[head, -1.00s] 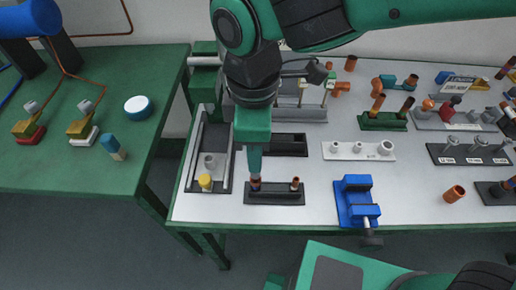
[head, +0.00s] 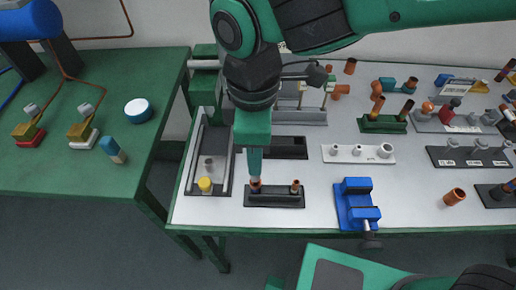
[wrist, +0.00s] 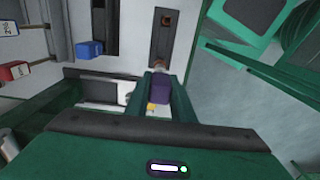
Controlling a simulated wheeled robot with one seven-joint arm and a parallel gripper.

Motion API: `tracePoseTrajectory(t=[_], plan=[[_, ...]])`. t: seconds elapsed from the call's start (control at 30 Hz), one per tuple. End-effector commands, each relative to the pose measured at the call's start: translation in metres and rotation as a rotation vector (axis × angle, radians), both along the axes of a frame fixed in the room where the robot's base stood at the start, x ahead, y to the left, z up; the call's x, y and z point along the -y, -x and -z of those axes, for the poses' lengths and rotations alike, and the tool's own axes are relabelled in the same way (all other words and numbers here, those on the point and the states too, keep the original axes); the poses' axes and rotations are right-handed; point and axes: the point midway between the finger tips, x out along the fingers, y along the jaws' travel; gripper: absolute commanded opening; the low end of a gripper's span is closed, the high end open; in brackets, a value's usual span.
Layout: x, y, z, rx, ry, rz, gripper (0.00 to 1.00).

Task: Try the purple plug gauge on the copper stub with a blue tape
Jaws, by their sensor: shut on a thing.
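My gripper (head: 255,176) is shut on the purple plug gauge (wrist: 160,88), which shows between the fingers in the wrist view. The gripper is at the left end of a black block (head: 275,200), right over a copper stub (head: 255,186). I cannot tell whether the gauge touches or enters that stub. A second copper stub (head: 295,187) stands upright at the block's right end; it also shows in the wrist view (wrist: 166,19). I cannot make out blue tape on either stub.
A dark tray (head: 190,170) with a yellow-topped piece (head: 205,184) stands left of the block. A blue vise (head: 357,205) stands to the right. A white strip with pale rings (head: 358,152) lies behind the vise. The table's front edge is close.

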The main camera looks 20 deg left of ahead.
Motion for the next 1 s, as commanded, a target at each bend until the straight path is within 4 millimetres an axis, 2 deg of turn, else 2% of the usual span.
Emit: tracePoseTrajectory(t=[1.0], plan=[[0.0,0.0,0.012,0.0,0.0,0.0,0.06]])
